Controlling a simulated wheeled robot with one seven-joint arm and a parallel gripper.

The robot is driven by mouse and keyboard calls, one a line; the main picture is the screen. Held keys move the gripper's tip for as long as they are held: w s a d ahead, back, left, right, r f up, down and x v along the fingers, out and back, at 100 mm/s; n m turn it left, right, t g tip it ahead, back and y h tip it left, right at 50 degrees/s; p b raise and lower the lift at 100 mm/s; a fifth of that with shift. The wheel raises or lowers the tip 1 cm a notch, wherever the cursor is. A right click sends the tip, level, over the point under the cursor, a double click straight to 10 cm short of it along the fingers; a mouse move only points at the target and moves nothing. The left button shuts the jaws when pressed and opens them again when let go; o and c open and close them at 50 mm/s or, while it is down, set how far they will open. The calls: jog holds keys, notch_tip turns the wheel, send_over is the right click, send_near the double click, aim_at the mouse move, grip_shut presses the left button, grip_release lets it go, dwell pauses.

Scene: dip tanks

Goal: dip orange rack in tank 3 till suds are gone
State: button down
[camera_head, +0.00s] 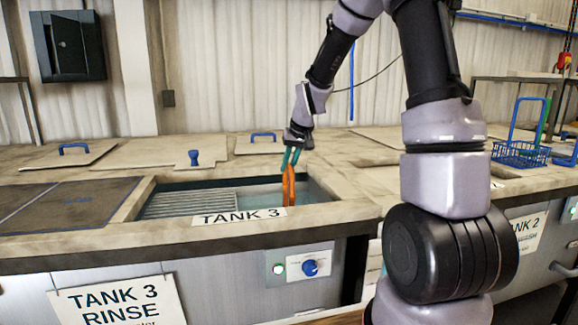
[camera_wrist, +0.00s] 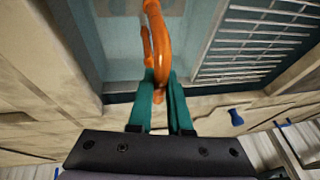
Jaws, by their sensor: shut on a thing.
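My gripper (camera_head: 292,157) is above the open tank 3 (camera_head: 160,187), with its green fingers pointing down. In the wrist view the fingers (camera_wrist: 160,98) are shut on the top of the orange rack's handle (camera_wrist: 159,62). The orange rack (camera_head: 288,186) hangs below the fingers in the head view, inside the tank opening near its right side. Its lower part is hidden behind the tank's front edge and the TANK 3 label (camera_head: 238,216). I cannot tell how deep it sits or whether suds are on it.
A slatted grate (camera_head: 185,204) lies in the left of the tank. A dark lid (camera_head: 70,204) is to the left. A blue wire basket (camera_head: 520,152) stands at the right. A blue knob (camera_head: 310,267) and lit button (camera_head: 278,269) are on the front panel.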

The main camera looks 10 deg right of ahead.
jog(key=shift+a+r, duration=0.1)
jog(key=shift+a, duration=0.9)
dwell(0.3)
notch_tip(320, 180, up, 22)
jog(key=shift+r, duration=0.15)
dwell(1.0)
dwell(0.6)
